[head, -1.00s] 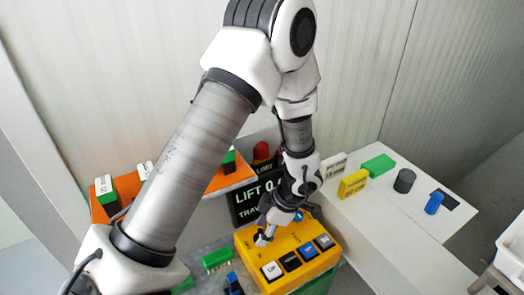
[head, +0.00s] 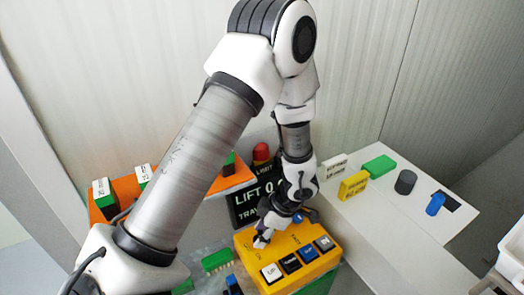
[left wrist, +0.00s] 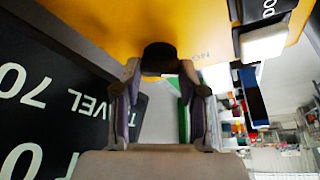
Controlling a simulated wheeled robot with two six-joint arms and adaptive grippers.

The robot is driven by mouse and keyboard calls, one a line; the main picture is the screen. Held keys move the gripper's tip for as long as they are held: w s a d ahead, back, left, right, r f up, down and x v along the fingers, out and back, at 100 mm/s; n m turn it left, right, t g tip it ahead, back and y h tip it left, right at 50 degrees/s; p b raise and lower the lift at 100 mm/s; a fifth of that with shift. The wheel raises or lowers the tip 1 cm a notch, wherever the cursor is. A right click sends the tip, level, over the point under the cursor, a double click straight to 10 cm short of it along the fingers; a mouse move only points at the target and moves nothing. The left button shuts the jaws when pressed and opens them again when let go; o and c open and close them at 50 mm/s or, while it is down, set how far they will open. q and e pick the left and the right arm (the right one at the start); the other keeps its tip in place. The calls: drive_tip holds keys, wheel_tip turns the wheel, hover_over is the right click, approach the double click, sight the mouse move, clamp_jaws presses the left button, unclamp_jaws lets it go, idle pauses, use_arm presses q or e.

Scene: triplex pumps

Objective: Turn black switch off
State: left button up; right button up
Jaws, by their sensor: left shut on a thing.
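A yellow control box (head: 325,262) stands in the lower middle of the head view, with a row of white, black and blue buttons along its front. My left gripper (head: 262,240) reaches down to the box's upper left part, by the printed ON mark. In the left wrist view, the black switch (left wrist: 160,57) stands out from the yellow face (left wrist: 110,22). The fingertips of my left gripper (left wrist: 162,72) are shut on the switch, one on each side. In the head view the gripper hides the switch. My right gripper is not in view.
A black sign (head: 245,210) with LIFT and TRAVEL text and a red lamp (head: 261,153) stand behind the box. Green and yellow blocks (head: 354,185), a dark cylinder (head: 405,181) and a blue peg (head: 435,204) are on the white surface at right.

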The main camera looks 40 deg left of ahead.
use_arm(q)
drive_tip(key=shift+s, duration=0.1)
drive_tip(key=shift+s+m+t+y+p, duration=0.1)
drive_tip(key=shift+m+t+y+p, duration=0.35)
drive_tip(key=shift+m, duration=0.65)
drive_tip(key=shift+f+m, duration=0.1)
drive_tip(key=shift+m, duration=0.8)
drive_tip(key=m+t+b, duration=0.1)
drive_tip(key=m, duration=0.2)
drive_tip(key=shift+d+f+m+t, duration=0.1)
drive_tip(key=shift+f+m+t, duration=0.05)
drive_tip(key=shift+m+t, duration=0.2)
drive_tip(key=shift+s+m+t+b, duration=0.15)
drive_tip(key=shift+m+t+b, duration=0.7)
drive_tip(key=shift+m, duration=1)
drive_tip(key=o, duration=0.9)
drive_tip(key=shift+c, duration=0.2)
